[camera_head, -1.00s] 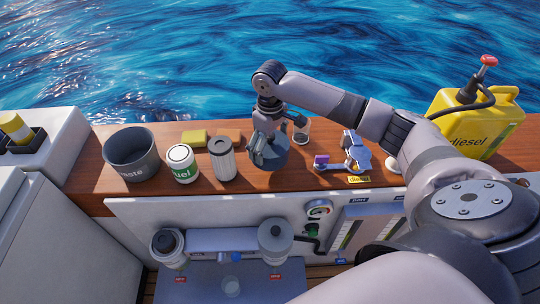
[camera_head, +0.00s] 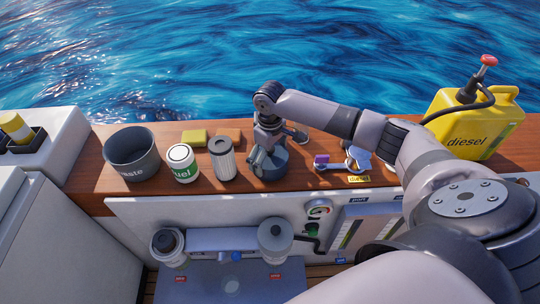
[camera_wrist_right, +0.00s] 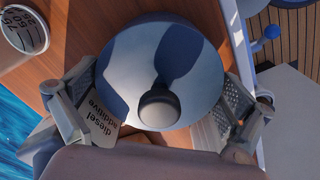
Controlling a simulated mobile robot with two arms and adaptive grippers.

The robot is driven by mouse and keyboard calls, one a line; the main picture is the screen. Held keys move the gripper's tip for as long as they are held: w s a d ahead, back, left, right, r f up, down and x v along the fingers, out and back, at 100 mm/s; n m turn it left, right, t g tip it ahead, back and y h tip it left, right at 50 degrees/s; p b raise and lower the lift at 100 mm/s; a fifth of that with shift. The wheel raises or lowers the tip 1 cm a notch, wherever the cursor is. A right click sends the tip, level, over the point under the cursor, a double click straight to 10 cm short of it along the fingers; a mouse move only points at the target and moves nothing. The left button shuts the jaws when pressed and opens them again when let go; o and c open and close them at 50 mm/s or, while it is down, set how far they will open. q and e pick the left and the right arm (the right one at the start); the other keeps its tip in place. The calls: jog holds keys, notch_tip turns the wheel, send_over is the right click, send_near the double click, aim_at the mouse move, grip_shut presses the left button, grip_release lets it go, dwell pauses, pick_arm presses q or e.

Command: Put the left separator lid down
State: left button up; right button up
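The separator lid (camera_wrist_right: 185,62), a round blue-grey disc with a dark round knob (camera_wrist_right: 158,106), lies knob up on the wooden counter near its front edge; it also shows in the head view (camera_head: 272,172). My right gripper (camera_wrist_right: 158,88) is just above it, with its fingers spread wide on either side and the knob free between them. Whether a fingertip touches the rim cannot be told. The left separator (camera_head: 168,246) on the front panel shows an open, dark-ringed top. My left gripper is not in view.
A white fuel can (camera_head: 182,163), a ribbed filter (camera_head: 222,158) and a waste bucket (camera_head: 132,154) stand left of the lid. A purple item (camera_head: 321,161) and yellow diesel canister (camera_head: 466,125) stand right. The right separator (camera_head: 275,240) has a knobbed grey lid.

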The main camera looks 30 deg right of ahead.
notch_tip(320, 180, up, 12)
jog(key=shift+r, duration=0.2)
dwell(0.5)
jog(key=shift+f, duration=0.1)
dwell(0.4)
